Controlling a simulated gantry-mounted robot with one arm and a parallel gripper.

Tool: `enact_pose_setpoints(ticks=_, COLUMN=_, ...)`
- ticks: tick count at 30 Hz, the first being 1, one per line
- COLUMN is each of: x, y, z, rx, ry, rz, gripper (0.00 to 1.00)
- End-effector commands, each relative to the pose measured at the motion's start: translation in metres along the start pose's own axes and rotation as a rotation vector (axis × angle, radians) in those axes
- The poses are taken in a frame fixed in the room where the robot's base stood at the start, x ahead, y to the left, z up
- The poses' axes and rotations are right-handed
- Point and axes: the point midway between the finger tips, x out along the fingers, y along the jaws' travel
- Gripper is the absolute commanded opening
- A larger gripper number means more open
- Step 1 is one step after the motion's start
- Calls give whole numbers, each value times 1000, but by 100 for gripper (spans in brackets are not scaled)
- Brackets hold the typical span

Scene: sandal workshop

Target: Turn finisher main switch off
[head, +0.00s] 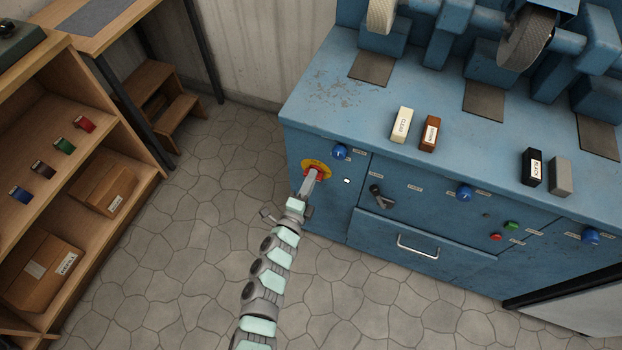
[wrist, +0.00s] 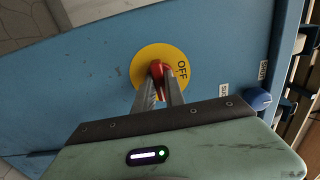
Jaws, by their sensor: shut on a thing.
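The main switch is a red knob (wrist: 157,68) on a round yellow plate (wrist: 138,72) marked "OFF". It sits on the left part of the blue finisher's front panel; its plate also shows in the head view (head: 307,162). My gripper (head: 312,174) reaches up to the switch from below. In the wrist view my gripper (wrist: 160,84) is shut on the red knob, one finger on each side. The fingers hide part of the knob, and I cannot tell exactly how far it is turned.
The blue finisher (head: 300,107) has blue knobs (head: 340,152), a black lever (head: 380,197), green and red buttons and a drawer handle (head: 418,246). Labelled blocks (head: 401,124) lie on its top. A wooden shelf (head: 130,180) stands left. The stone floor between is clear.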

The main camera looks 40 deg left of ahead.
Motion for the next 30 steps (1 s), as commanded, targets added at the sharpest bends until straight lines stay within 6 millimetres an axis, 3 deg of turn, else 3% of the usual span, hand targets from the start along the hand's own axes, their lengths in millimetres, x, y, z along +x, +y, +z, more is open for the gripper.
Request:
enact_pose_setpoints(ticks=14, x=0, y=-2, z=0, rx=-73, ry=1, rz=-1, gripper=0)
enact_pose_setpoints(ticks=30, x=0, y=-3, z=-1, rx=-528, ry=0, rz=3, gripper=0)
